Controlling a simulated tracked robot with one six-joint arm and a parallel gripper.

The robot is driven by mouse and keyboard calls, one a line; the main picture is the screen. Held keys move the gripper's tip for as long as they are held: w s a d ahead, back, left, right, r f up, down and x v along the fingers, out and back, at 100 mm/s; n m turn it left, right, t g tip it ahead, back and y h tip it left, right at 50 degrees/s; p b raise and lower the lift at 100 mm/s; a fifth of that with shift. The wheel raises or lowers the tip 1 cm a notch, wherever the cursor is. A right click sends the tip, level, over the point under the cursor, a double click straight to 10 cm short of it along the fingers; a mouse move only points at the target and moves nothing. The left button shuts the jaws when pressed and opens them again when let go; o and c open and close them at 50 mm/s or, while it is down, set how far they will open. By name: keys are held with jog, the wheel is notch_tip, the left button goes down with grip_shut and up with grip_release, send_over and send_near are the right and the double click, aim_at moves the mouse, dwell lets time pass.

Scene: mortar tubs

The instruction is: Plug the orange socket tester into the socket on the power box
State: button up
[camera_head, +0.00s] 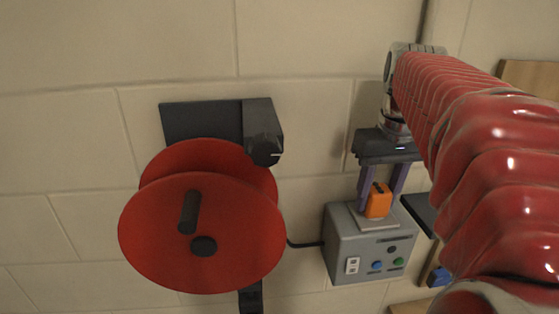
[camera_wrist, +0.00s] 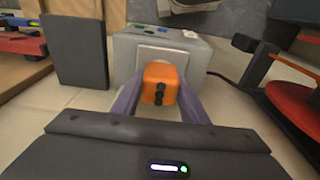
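The orange socket tester (camera_head: 378,201) is at the pale socket plate (camera_head: 363,221) on top of the grey power box (camera_head: 343,244). In the wrist view the tester (camera_wrist: 160,82) shows a face with dark round spots, in front of the box (camera_wrist: 125,50). My gripper (camera_head: 380,196) points down from above, its purple fingers on both sides of the tester and seemingly shut on it. The fingers also show in the wrist view (camera_wrist: 160,92). The tester looks roughly upright. Its underside and the socket holes are hidden, so I cannot tell if the prongs are in.
A large red cable reel (camera_head: 160,240) with a black bracket (camera_head: 200,122) stands left of the box. A black cable (camera_head: 305,244) runs between them. A dark panel (camera_wrist: 76,50) stands beside the box. A pale block wall (camera_head: 310,40) is behind.

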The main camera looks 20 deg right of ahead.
jog(key=o, duration=0.5)
jog(key=shift+r, duration=0.1)
jog(key=r, duration=0.4)
jog(key=s+r, duration=0.1)
jog(key=r, duration=0.8)
jog(key=shift+s+a+r, duration=0.25)
jog(key=shift+s, duration=0.05)
